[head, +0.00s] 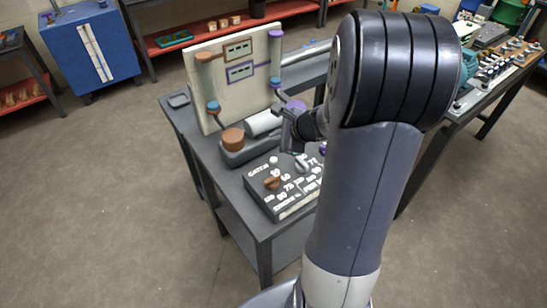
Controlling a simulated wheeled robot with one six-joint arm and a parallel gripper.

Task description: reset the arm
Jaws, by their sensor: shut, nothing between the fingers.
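My arm crosses the right half of the head view, from the bottom edge up to a large bent joint. My gripper (290,122) shows as a dark shape left of that joint, above the workbench (272,230). It is shut with nothing held. It appears in front of a motor-like unit with a white cylinder (263,122) and a brown cap (232,139). I cannot tell its height above them. Part of the bench is hidden behind my arm.
A pale upright board (225,95) with coloured knobs and tags stands on the bench. A dark panel (285,187) with knobs and white lettering lies in front. A blue cabinet (95,50) stands back left. A cluttered bench (500,65) is at right. Floor at left is clear.

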